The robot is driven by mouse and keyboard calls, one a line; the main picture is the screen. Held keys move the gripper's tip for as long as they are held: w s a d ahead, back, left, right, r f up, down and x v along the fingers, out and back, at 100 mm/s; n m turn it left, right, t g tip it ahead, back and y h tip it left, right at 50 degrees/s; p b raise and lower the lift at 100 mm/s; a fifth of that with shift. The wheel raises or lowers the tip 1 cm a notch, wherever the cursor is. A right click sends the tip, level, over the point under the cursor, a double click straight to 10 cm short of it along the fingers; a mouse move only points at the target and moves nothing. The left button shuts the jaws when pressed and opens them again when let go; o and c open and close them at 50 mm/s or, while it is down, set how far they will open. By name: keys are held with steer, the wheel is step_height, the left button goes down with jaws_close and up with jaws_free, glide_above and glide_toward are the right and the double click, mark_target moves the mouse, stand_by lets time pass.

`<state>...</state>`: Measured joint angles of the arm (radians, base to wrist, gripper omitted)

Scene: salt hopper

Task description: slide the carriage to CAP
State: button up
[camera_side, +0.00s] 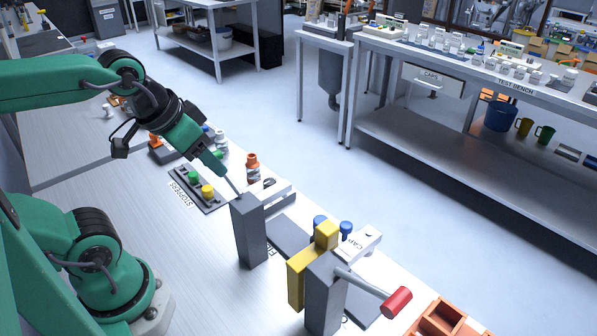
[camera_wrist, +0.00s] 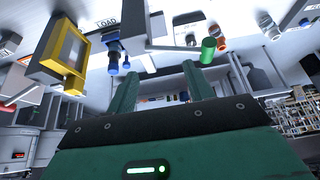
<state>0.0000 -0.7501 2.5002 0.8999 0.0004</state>
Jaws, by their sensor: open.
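The yellow carriage (camera_side: 297,283) stands against the right grey post in the side view, with a yellow block (camera_side: 326,235) at its top. In the wrist view the yellow carriage (camera_wrist: 75,85) is at upper left. A white piece with CAP lettering (camera_side: 367,240) is just right of the carriage. My gripper (camera_side: 212,158) is open above the left grey post (camera_side: 249,230), well left of the carriage. In the wrist view, a green handle (camera_wrist: 208,50) on a thin rod shows by the tips of my open gripper (camera_wrist: 160,74); contact cannot be told.
A red handle (camera_side: 397,302) sticks out right from the right post. A stoppers rack (camera_side: 207,203) and an orange bottle (camera_side: 253,168) stand behind the left post. An orange tray (camera_side: 440,320) is at lower right. The bench at left is mostly clear.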

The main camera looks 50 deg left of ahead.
steer(key=shift+c, duration=0.4)
steer(key=m+g, duration=0.3)
steer(key=g, duration=0.3)
glide_above(346, 224)
step_height(346, 224, down, 11)
steer(key=shift+d+f, duration=0.1)
steer(key=shift+f, duration=0.1)
steer(key=shift+f, duration=0.1)
steer(key=shift+f, duration=3.8)
